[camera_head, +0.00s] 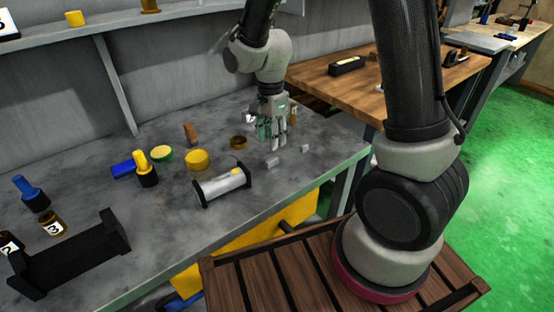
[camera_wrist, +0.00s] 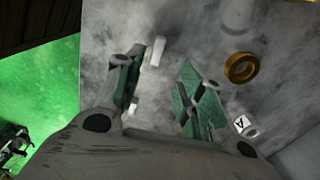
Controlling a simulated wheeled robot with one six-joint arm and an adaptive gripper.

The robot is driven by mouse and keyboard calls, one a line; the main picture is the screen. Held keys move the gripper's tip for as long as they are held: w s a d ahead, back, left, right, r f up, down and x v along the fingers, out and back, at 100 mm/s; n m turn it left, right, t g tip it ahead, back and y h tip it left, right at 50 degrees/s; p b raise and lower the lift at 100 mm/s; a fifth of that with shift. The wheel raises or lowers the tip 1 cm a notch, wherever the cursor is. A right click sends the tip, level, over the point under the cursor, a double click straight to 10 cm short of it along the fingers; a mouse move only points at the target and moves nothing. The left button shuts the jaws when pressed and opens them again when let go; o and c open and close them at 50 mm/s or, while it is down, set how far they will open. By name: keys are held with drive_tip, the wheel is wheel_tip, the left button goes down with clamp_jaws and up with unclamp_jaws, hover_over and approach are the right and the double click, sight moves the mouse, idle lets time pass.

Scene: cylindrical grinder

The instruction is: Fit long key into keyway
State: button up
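My gripper (camera_head: 274,138) hangs fingers-down over the grey bench, its green-padded fingers apart and nothing visible between them in the wrist view (camera_wrist: 160,92). A small pale key-like block (camera_head: 272,162) lies on the bench in front of the fingers; it appears longer in the wrist view (camera_wrist: 157,50). A shorter-looking block (camera_head: 305,149) lies to its right, and part of it shows beside a finger (camera_wrist: 133,106). A silver shaft (camera_head: 220,186) rests between black end supports, left of the gripper, with a yellow spot on top. I cannot make out a keyway.
A brass ring (camera_head: 238,142) lies left of the gripper, and a piece marked A (camera_wrist: 243,124) is close by. The bench's front edge is near the blocks.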

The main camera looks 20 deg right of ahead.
sight(273, 159)
drive_tip(key=f, duration=0.7)
drive_tip(key=shift+s+f, duration=0.25)
clamp_jaws()
